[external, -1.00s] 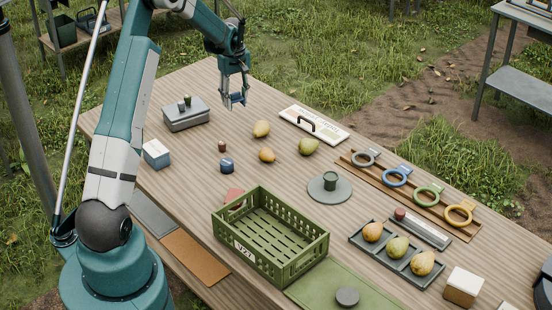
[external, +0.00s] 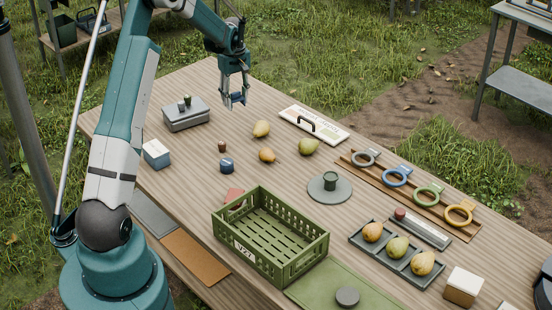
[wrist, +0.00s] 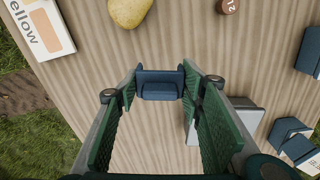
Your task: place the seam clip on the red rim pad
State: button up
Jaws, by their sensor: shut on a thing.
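A small dark blue clip (wrist: 160,84), which I take to be the seam clip, sits between my fingertips in the wrist view. My gripper (external: 234,103) is shut on it, above the far left part of the table; in the wrist view my gripper (wrist: 160,88) has a green-padded finger on each side of the clip. In the external view the clip is too small to make out clearly.
The green crate (external: 322,248) stands at the front middle. A grey box (external: 186,119), a blue-and-white block (external: 156,154), a dark blue piece (external: 227,165) and a brown piece (external: 222,146) stand left. Loose pears (external: 262,129) and a sign (external: 300,121) lie right of my gripper.

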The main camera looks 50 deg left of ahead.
jog(key=s+d+r, duration=0.3)
jog(key=s+d, duration=0.2)
jog(key=d, duration=0.5)
jog(key=r+n+b, duration=0.2)
jog(key=n, duration=0.1)
send_over(234, 196)
jog(key=shift+f, duration=0.1)
jog(key=shift+f, duration=0.1)
jog(key=shift+f+b, duration=0.55)
jog(key=shift+f, duration=2.3)
jog(key=shift+f+b, duration=0.35)
jog(key=shift+f, duration=1.7)
jog(key=shift+f, duration=0.2)
